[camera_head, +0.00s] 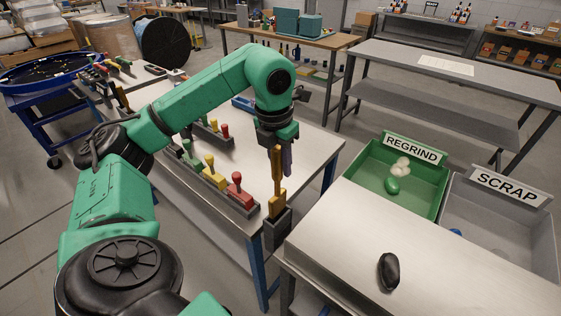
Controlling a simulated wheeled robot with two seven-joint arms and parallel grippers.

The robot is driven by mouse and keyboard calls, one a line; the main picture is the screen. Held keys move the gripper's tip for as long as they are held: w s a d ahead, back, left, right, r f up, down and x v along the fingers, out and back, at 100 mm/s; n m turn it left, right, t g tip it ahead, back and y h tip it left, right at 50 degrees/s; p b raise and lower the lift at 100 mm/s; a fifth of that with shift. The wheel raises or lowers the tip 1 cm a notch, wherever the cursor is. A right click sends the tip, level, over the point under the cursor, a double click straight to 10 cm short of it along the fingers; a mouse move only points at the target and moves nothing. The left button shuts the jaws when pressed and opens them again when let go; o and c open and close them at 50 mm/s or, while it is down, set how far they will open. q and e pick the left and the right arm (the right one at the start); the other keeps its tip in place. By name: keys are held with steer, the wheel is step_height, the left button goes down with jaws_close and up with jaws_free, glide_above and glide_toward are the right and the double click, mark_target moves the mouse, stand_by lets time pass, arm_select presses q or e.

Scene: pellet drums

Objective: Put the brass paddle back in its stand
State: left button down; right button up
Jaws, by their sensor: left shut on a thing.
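The brass paddle (277,188) hangs upright below my left gripper (280,150), which is shut on its upper part. The paddle's lower end meets the top of a dark grey upright stand (277,231) at the near right corner of the workbench. I cannot tell how deep the paddle sits in the stand. My right gripper is not in view.
A grey rack with green, yellow and red handled tools (237,190) stands left of the stand. To the right are a pale table with a black object (389,271), a green REGRIND bin (367,160) and a grey SCRAP bin (484,213).

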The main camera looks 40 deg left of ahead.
mark_target(276, 148)
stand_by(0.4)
arm_select(q)
steer(key=shift+f+b, duration=2.85)
steer(key=shift+f, duration=0.7)
steer(key=c, duration=0.5)
jaws_free()
steer(key=r, duration=0.5)
steer(key=shift+s+r, duration=0.15)
steer(key=shift+s, duration=0.05)
steer(key=r+p, duration=0.2)
steer(key=r, duration=0.1)
steer(key=s+r+p, duration=0.1)
steer(key=r+p, duration=0.1)
steer(key=r, duration=0.1)
steer(key=r+p, duration=0.2)
steer(key=r, duration=0.1)
steer(key=shift+s+r, duration=0.2)
steer(key=shift+f, duration=0.15)
